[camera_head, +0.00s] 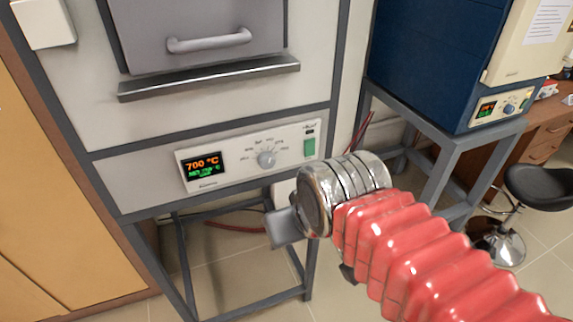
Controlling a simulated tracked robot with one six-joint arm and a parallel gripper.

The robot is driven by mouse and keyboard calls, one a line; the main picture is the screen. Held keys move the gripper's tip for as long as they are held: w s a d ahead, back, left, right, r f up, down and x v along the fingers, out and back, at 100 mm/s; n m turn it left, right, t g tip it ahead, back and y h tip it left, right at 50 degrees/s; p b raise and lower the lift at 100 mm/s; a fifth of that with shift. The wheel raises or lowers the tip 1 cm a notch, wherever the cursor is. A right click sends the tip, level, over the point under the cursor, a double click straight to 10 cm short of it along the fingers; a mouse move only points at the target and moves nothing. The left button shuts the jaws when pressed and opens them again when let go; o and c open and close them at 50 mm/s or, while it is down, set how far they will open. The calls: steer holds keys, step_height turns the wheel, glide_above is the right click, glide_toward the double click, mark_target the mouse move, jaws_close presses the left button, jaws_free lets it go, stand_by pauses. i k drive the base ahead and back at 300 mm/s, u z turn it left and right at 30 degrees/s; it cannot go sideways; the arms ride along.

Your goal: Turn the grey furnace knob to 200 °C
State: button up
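The grey furnace (215,100) stands in front of me, with a white control panel (230,172) low on its face. The small grey knob (266,159) sits near the middle of the panel, with a dial scale around its upper side. The display (203,166) left of it reads 700 °C in orange, with smaller green text below. My gripper (283,228) is below and right of the knob, apart from the panel, at the end of my red-sleeved arm. One grey finger part shows; whether the fingers are open or shut is unclear.
A green switch (309,147) is on the panel's right end. A metal shelf (210,78) juts out above the panel, under the door handle (209,41). A blue furnace (440,60) on a grey stand is at the right, near a black stool (540,190).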

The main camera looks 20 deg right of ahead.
mark_target(266, 160)
steer(key=z, duration=0.1)
steer(key=k, duration=1.25)
steer(key=u, duration=1.1)
steer(key=i, duration=1)
steer(key=u, duration=0.05)
